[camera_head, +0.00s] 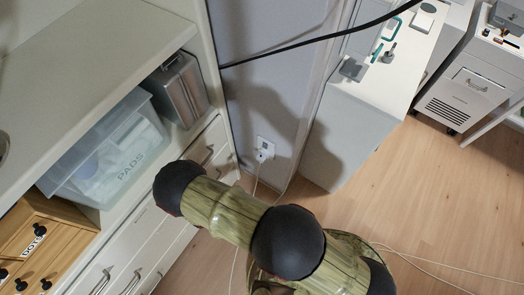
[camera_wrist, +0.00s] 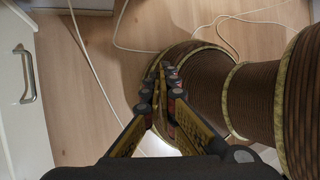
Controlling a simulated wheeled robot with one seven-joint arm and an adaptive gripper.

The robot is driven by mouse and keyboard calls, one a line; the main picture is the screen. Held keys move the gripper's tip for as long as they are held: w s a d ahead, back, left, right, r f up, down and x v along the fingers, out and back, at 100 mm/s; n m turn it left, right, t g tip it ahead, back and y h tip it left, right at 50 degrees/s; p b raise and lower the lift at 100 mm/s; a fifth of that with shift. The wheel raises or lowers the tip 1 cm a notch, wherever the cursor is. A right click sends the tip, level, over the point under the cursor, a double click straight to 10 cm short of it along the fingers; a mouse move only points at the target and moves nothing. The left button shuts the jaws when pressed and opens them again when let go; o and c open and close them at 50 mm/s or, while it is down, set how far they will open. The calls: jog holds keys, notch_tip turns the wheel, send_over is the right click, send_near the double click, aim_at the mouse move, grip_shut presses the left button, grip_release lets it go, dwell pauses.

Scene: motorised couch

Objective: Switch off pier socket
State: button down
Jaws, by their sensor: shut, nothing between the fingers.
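A white wall socket (camera_head: 264,148) sits low on the grey wall between the drawer unit and the white cabinet. A plug with a white cord is in its lower part; a small dark detail shows on its upper part, and I cannot read a switch state. I cannot tell if this is the pier socket. My gripper (camera_wrist: 164,74) shows in the wrist view, shut and empty, above the wood floor and in front of one of my own arm links. The socket is not in the wrist view. In the head view my arm hides the gripper, below the socket.
A white drawer unit (camera_head: 148,252) stands left, with a clear PADS bin (camera_head: 112,150), a metal case (camera_head: 178,90) and a wooden drawer box (camera_head: 38,240). A white cabinet (camera_head: 350,125) stands right. White cords (camera_head: 445,277) lie on the floor. A black cable (camera_head: 320,38) crosses above. The right floor is mostly clear.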

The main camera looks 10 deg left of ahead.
jog(key=s+a+f+m+g+y, duration=0.35)
jog(key=s+a+m, duration=0.45)
jog(key=m, duration=0.4)
jog(key=w+a+m+t+y, duration=0.3)
jog(key=w+a+m+y, duration=0.3)
jog(key=a+m, duration=0.75)
jog(key=w+d+r+m+t+h+b, duration=0.1)
jog(key=w+d+r+m+t, duration=0.25)
jog(key=w+m, duration=0.5)
jog(key=w+d+r+m+t+h, duration=0.15)
jog(key=w+r+m+t, duration=0.25)
jog(key=w+m, duration=0.4)
jog(key=w+d+r+m+t+h, duration=0.3)
jog(key=d+r+m+h, duration=0.3)
jog(key=d+r+m, duration=0.3)
jog(key=d+m, duration=0.2)
jog(key=m, duration=0.1)
jog(key=shift+d+r+t, duration=0.15)
jog(key=shift+d+t, duration=0.15)
jog(key=shift+d, duration=0.1)
